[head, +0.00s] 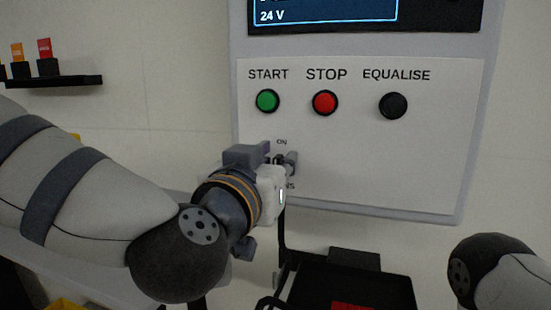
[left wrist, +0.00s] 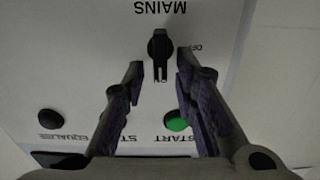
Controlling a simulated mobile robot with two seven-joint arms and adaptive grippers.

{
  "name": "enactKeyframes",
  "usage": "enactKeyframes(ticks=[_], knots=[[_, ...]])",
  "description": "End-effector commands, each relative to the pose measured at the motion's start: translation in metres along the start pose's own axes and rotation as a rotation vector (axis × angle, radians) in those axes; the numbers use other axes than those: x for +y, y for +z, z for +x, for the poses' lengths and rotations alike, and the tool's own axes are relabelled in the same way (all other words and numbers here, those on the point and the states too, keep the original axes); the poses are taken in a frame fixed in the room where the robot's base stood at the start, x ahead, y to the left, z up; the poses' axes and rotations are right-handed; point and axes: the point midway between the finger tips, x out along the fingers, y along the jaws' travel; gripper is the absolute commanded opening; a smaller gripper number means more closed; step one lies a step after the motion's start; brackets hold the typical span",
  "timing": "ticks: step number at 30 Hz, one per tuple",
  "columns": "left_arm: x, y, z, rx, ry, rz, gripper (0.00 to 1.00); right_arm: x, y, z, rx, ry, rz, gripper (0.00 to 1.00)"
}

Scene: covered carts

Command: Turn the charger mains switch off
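The mains switch (left wrist: 160,48) is a black rotary knob on the charger's white panel (left wrist: 85,75). In the upside-down left wrist view its bar points at the ON label, with the OFF label off to one side. My left gripper (left wrist: 160,62) is open, one finger on each side of the knob, with gaps visible between fingers and knob. In the head view my left gripper (head: 281,161) is at the panel and largely hides the switch and part of the MAINS label. My right arm (head: 495,272) shows at the lower right; its gripper is out of view.
Above the switch are the green START button (head: 267,101), red STOP button (head: 325,103) and black EQUALISE button (head: 393,105). A dark display (head: 330,14) is above them. A black object (head: 350,275) with a cable stands below the panel. A small shelf (head: 60,82) is at left.

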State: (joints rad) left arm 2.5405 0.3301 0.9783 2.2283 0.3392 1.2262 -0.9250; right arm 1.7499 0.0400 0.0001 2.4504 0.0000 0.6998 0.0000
Motion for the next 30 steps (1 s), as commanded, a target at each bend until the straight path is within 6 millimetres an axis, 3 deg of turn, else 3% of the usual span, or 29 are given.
enactKeyframes(ticks=[1, 3, 17, 30], knots=[[-0.0001, 0.0, 0.0001, 0.0, 0.0, 0.0, 0.1, 0.0, 0.0001, 0.0001, 0.0, 0.0, 0.0, 0.0], [-0.0002, 0.0001, 0.0002, 0.0, 0.0, 0.0, 0.0, 0.0, 0.0, 0.0001, 0.0, 0.0, 0.0, 0.0], [-0.0015, 0.0, 0.0004, 0.0, -0.001, -0.065, 0.0, 0.0, -0.0001, 0.0002, 0.0, 0.0, 0.0, 0.0], [-0.0082, 0.0011, 0.0007, 0.002, -0.001, -0.43, 0.0, 0.0, -0.0002, 0.0002, 0.0, 0.0, 0.0, 0.0]])
